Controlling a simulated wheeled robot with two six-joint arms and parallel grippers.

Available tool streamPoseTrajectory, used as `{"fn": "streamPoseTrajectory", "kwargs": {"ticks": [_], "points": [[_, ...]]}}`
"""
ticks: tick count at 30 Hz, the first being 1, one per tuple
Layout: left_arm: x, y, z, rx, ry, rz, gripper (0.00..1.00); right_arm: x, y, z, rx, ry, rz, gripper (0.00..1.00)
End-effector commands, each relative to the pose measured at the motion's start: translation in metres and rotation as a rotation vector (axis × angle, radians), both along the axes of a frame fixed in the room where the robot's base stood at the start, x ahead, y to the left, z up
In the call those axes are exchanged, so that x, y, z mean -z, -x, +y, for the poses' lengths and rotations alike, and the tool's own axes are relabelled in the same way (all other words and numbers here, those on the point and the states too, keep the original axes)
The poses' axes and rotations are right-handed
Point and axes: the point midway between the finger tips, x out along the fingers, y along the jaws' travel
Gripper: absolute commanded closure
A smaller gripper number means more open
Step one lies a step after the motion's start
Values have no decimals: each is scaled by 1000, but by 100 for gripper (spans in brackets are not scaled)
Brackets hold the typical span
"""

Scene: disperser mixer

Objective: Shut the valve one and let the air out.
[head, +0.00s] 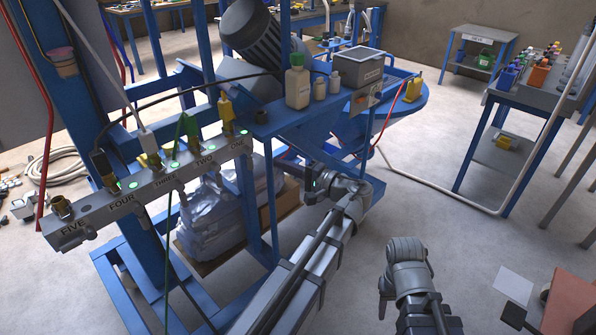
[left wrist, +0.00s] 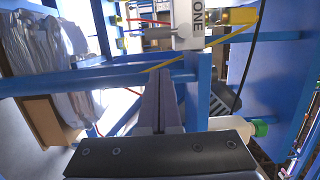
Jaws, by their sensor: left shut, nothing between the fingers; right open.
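The grey manifold (head: 150,190) runs across the blue frame, labelled FIVE to ONE from left to right. Its ONE end (head: 240,147) has a yellow connector (head: 226,108) above it. In the left wrist view the ONE label (left wrist: 197,16) is at the top, with the yellow connector (left wrist: 242,16) to its right and a small silver fitting (left wrist: 158,33) to its left. My left gripper (head: 314,180) is right of and below the ONE end, apart from it. Its fingers (left wrist: 161,100) are shut and empty. My right gripper (head: 384,292) is open, low over the floor, away from the manifold.
Blue frame bars cross between my left fingers and the manifold in the left wrist view. A shelf with bottles (head: 298,85) and a grey box (head: 358,67) stands behind the left gripper. A wrapped bag (head: 215,220) sits below the manifold.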

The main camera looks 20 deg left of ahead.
Motion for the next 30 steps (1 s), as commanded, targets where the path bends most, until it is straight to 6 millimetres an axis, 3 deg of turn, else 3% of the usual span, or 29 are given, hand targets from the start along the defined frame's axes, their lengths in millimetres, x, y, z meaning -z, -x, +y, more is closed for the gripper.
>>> {"fn": "streamPoseTrajectory", "kwargs": {"ticks": [3,10,30], "points": [[0,6,20,-2,0,0,100,0,0,0,0,0,0,50],[0,18,39,0,0,0,100,0,0,0,0,0,0,50],[2,14,43,1,-10,25,100,3,0,0,0,0,0,50]]}}
